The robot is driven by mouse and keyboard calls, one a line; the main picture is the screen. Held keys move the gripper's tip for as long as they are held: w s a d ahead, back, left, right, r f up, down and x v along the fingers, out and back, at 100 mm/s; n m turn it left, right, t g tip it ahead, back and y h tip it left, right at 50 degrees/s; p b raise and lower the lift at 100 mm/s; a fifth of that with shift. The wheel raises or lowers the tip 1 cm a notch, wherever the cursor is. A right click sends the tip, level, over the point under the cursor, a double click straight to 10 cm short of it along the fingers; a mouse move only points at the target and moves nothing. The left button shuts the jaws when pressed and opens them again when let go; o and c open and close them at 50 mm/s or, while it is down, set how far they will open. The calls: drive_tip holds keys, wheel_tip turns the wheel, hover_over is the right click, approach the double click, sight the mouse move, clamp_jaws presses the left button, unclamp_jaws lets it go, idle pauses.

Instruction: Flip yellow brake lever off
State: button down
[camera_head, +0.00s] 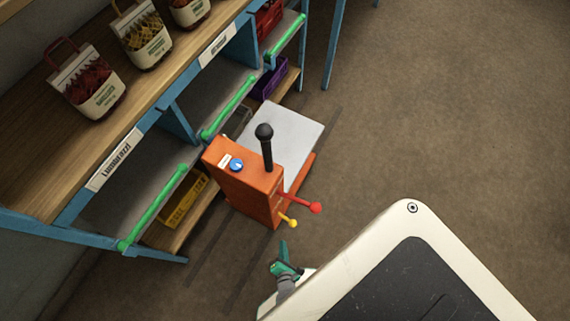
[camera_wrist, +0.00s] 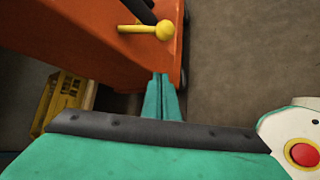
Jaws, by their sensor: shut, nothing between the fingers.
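The yellow brake lever (camera_head: 289,220) is a short rod with a round knob, sticking out low from the side of an orange machine (camera_head: 243,185). In the wrist view the yellow lever (camera_wrist: 148,29) lies roughly level, its knob toward the right, near the top of the picture. My gripper (camera_head: 283,247) is teal and sits just in front of the lever in the head view, apart from it. In the wrist view my gripper's fingertips (camera_wrist: 161,78) are together and empty, below the knob against the orange body behind. Whether they touch the body cannot be told.
A red-knobbed lever (camera_head: 314,207) sits right beside the yellow one. A black knobbed stick (camera_head: 265,140) and a blue button (camera_head: 236,165) are on top of the machine. Shelving with sacks (camera_head: 90,84) stands at left; a yellow crate (camera_head: 184,201) is under it. Floor at right is clear.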

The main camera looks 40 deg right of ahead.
sight(286, 218)
drive_tip(key=w+d+f, duration=0.2)
drive_tip(key=w+d, duration=0.2)
drive_tip(key=d, duration=0.2)
drive_tip(key=shift+w+d, duration=0.3)
drive_tip(key=shift+w, duration=0.05)
idle(0.6)
idle(0.5)
drive_tip(key=shift+r+g, duration=0.25)
drive_tip(key=shift+g, duration=0.05)
